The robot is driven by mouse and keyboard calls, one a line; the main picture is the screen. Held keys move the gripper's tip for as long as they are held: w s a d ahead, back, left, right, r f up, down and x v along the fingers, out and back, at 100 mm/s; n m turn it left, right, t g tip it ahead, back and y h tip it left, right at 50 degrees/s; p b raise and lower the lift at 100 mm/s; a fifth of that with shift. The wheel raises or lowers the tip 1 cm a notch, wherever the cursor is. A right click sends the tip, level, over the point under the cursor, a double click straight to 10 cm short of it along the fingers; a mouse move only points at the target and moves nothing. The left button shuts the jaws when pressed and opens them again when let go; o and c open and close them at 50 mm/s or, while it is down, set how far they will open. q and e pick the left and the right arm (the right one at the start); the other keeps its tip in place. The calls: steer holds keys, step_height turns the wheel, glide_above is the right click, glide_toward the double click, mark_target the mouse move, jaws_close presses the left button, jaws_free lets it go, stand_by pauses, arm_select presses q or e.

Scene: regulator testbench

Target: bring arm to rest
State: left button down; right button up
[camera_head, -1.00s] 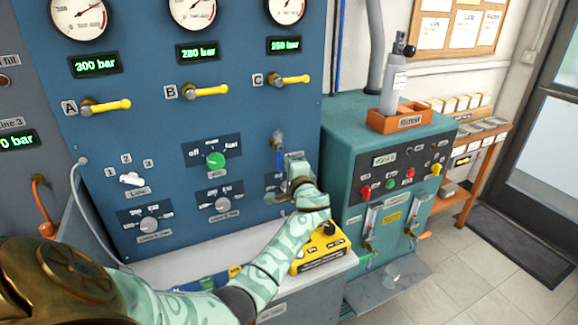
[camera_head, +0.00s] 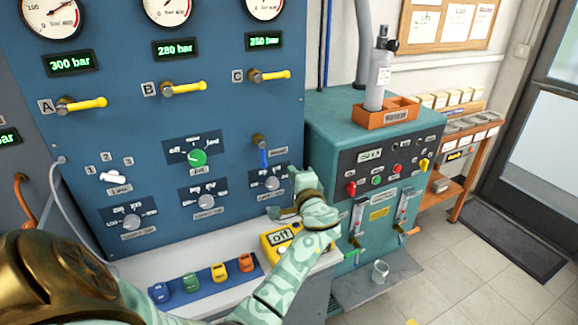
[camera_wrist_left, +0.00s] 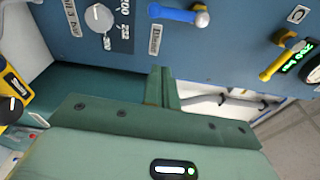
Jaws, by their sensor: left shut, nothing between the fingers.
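My left arm (camera_head: 285,285) reaches in from the lower left in the head view. My left gripper (camera_head: 290,195) is in front of the lower right corner of the blue panel (camera_head: 225,110), above the yellow device reading "off" (camera_head: 280,238). In the left wrist view the gripper (camera_wrist_left: 162,85) has its fingers together with nothing between them. The blue-handled lever (camera_head: 263,155) hangs down above the gripper, apart from it, and shows in the left wrist view (camera_wrist_left: 178,15). My right gripper is in neither view.
Yellow levers A (camera_head: 85,104), B (camera_head: 185,88) and C (camera_head: 270,75) stick out from the panel. A teal machine (camera_head: 345,110) with an orange tray (camera_head: 388,114) stands to the right. A blue rack (camera_head: 172,290) with coloured pieces lies on the ledge. Open floor (camera_head: 440,260) is at right.

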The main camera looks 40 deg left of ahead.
arm_select(q)
steer(key=shift+s+d, duration=0.3)
stand_by(0.4)
